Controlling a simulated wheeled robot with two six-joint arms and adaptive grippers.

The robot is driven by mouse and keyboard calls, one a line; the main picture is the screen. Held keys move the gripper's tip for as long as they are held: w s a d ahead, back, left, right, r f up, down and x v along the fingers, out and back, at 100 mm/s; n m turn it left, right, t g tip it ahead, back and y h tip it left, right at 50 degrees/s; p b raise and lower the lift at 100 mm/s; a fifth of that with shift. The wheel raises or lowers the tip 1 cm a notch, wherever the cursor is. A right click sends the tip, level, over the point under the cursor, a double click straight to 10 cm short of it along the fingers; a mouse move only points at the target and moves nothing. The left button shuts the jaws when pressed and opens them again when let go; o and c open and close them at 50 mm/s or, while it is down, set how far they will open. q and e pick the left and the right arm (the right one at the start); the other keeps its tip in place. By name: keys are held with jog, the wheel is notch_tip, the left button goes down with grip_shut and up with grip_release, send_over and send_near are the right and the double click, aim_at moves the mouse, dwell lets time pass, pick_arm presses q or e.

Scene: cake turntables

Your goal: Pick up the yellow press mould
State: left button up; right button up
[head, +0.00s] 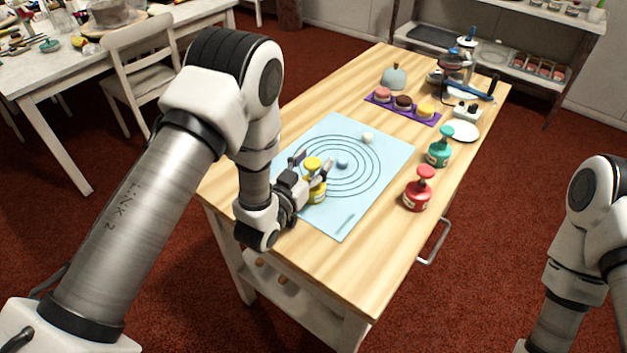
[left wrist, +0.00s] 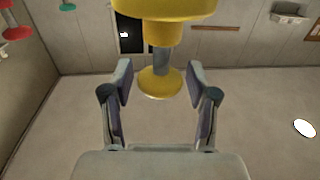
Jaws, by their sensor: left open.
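The yellow press mould (head: 316,191) stands on the light blue mat (head: 338,222), near its left edge, with a round knob on top. My left gripper (head: 312,164) is at the mould with its fingers apart, one on each side of the upper part. In the left wrist view the yellow press mould (left wrist: 160,32) fills the top middle, and its knob lies between the open fingertips of my left gripper (left wrist: 160,78). Gaps show on both sides of the knob. Of my right arm only links show at the right edge; its gripper is out of view.
A red press mould (head: 417,192) and a teal press mould (head: 439,150) stand on the wooden table right of the mat. A purple tray (head: 380,101) holds cakes behind.

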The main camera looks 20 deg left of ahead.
pick_arm(q)
jog(key=shift+x, duration=1.2)
grip_shut()
jog(key=shift+s, duration=0.1)
